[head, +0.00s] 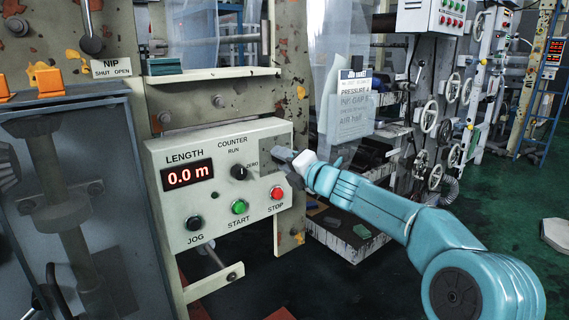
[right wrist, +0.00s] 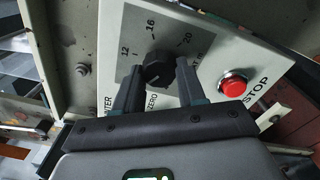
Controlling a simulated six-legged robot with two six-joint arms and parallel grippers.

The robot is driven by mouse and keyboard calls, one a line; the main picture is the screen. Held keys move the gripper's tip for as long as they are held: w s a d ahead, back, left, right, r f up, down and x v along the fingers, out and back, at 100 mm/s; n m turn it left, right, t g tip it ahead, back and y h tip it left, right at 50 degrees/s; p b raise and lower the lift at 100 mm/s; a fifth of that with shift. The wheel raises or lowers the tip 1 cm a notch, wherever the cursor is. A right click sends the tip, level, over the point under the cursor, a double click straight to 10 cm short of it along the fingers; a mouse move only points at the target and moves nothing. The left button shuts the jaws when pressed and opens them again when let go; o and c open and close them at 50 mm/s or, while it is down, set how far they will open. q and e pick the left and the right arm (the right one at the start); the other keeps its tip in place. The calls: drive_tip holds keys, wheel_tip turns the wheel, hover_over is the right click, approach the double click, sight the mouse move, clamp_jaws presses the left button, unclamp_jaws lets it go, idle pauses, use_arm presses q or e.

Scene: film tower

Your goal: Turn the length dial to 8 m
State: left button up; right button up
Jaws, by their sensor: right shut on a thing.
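My right gripper (head: 286,157) is at the panel's upper right edge and hides the length dial in the head view. In the right wrist view the length dial (right wrist: 158,71) is a black round knob on a dark scale plate marked 12, 16 and 20. The fingers of my right gripper (right wrist: 156,80) are shut on it from both sides. The lower numbers and the pointer cannot be made out. My left gripper is not in view.
The panel also carries a COUNTER knob (head: 239,172), a black JOG button (head: 195,223), a green START button (head: 239,207) and a red STOP button (head: 277,193). The STOP button (right wrist: 233,86) lies right of the fingers in the wrist view. A paper tag (head: 352,92) hangs behind.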

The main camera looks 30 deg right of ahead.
drive_tip(key=shift+r+n, duration=0.1)
drive_tip(key=shift+n, duration=0.2)
drive_tip(key=o, duration=1)
drive_tip(key=shift+o, duration=0.2)
drive_tip(key=shift+s, duration=0.1)
drive_tip(key=s+d+b, duration=0.1)
drive_tip(key=s, duration=1.5)
drive_tip(key=shift+d, duration=0.15)
